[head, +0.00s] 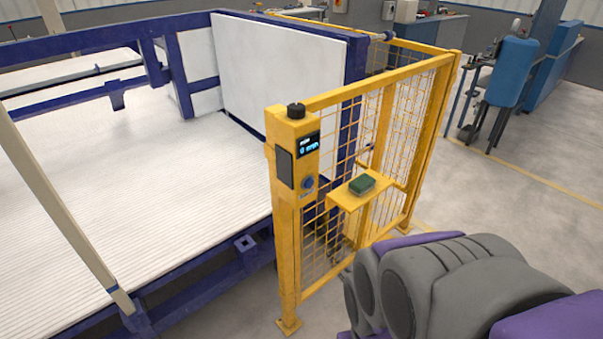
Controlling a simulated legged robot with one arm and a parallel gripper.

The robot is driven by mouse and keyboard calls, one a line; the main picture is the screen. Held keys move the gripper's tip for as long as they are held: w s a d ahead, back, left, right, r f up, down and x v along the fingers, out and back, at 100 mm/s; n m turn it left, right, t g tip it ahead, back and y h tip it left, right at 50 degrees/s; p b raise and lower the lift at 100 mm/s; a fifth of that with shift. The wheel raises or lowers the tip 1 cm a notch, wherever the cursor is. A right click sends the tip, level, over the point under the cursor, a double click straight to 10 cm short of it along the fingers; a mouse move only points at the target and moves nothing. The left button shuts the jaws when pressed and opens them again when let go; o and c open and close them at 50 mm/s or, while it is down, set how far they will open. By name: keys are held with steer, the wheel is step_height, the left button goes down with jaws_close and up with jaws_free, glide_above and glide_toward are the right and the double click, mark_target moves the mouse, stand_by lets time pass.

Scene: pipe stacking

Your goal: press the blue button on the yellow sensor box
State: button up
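The yellow sensor box (295,155) forms the top of a yellow post at the near corner of a mesh fence. Its front carries a small dark display (308,144) with lit blue-white marks. Below the display is the round blue button (308,183). A black knob (296,110) sits on top of the box, and a dark panel is on its left face. Part of my grey and purple arm shows at the lower right, apart from the box. My gripper is not in the picture.
A yellow shelf (345,200) juts from the fence with a dark green block (362,185) on it. The yellow mesh fence (400,130) runs back to the right. A blue-framed white ribbed bed (150,180) fills the left. Grey floor (500,200) is open at right.

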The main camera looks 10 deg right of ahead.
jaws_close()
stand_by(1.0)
